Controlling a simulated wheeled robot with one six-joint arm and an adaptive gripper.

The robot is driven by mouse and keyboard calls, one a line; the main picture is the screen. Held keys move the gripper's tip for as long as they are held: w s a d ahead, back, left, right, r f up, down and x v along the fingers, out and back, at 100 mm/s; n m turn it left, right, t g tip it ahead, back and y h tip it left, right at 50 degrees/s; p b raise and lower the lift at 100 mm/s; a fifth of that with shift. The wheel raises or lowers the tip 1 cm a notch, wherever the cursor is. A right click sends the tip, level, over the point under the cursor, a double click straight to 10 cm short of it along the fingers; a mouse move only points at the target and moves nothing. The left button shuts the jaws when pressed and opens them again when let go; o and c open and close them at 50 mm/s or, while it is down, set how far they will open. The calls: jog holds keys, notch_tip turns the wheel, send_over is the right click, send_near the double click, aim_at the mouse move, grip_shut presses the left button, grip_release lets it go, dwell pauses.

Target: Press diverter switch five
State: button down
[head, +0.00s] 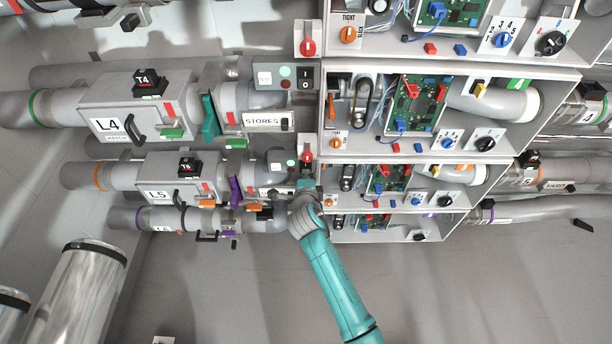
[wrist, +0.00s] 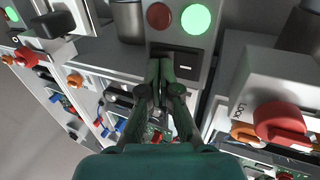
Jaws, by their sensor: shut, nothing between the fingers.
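The lane-five unit, marked L5 (head: 157,194), is at the left of centre in the head view. Its grey switch panel is partly hidden by my arm, with a pale green lamp (head: 291,162) showing. In the wrist view the panel carries a dark red lamp (wrist: 158,15), a lit green lamp (wrist: 196,19) and a black diverter switch (wrist: 186,66) below them. My gripper (wrist: 160,64) is shut and empty, its fingertips over the left part of the switch. I cannot tell whether they touch it. In the head view the fingertips are hard to make out.
A red knob (head: 306,150) stands close to my wrist in the head view. The upper unit, marked L4 (head: 108,125), has its own switch panel (head: 305,78). Open cabinets with circuit boards (head: 415,105) stand to the right. The floor below is mostly clear.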

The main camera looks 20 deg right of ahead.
jog(key=shift+w+f, duration=0.15)
jog(key=shift+w, duration=0.05)
dwell(0.3)
